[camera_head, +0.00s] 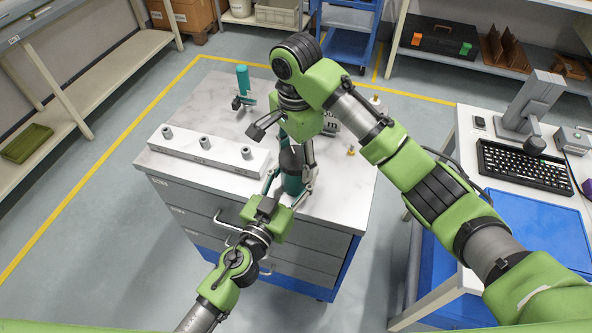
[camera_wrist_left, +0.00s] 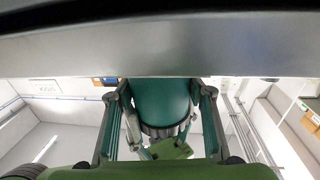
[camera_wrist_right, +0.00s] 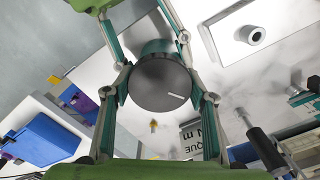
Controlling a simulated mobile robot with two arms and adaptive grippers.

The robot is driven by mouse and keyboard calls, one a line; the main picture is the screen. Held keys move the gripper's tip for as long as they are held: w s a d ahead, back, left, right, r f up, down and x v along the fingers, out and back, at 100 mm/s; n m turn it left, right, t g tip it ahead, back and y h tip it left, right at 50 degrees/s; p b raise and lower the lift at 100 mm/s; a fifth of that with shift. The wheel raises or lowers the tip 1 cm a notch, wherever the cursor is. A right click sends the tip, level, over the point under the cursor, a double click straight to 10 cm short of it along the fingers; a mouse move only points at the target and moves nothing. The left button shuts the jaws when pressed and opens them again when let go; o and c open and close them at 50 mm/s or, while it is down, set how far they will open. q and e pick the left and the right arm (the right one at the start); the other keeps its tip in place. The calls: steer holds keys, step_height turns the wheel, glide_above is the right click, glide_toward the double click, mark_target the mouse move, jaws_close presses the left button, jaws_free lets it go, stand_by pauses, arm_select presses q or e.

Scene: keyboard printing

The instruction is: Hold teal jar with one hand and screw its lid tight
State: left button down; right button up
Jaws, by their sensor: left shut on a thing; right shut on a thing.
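The teal jar (camera_head: 292,184) stands upright near the front edge of the white cabinet top, with its dark grey lid (camera_head: 291,160) on it. My left gripper (camera_head: 289,190) is shut on the jar body from the front. In the left wrist view the jar (camera_wrist_left: 160,100) sits between its fingers, with the ribbed lid edge (camera_wrist_left: 163,131) beyond. My right gripper (camera_head: 293,155) reaches down from above and is shut on the lid. The right wrist view shows the round lid (camera_wrist_right: 160,82), with a short white mark, between its fingers. Whether any gap separates lid and jar is hidden.
A white block (camera_head: 210,150) with three round sockets lies left of the jar. A teal-handled tool (camera_head: 242,80) stands behind it. A small brass piece (camera_head: 351,150) lies to the right. A table with a keyboard (camera_head: 525,167) stands further right.

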arm_select(q)
steer(key=shift+d+r, duration=0.1)
arm_select(e)
steer(key=o, duration=1.4)
steer(key=shift+f+m, duration=0.25)
steer(key=shift+m, duration=0.45)
steer(key=o, duration=0.4)
steer(key=shift+o, duration=0.2)
steer(key=shift+r, duration=0.1)
step_height(320, 180, up, 5)
steer(key=shift+w+f, duration=0.1)
steer(key=shift+r, duration=0.65)
steer(key=shift+r, duration=0.1)
step_height(320, 180, up, 12)
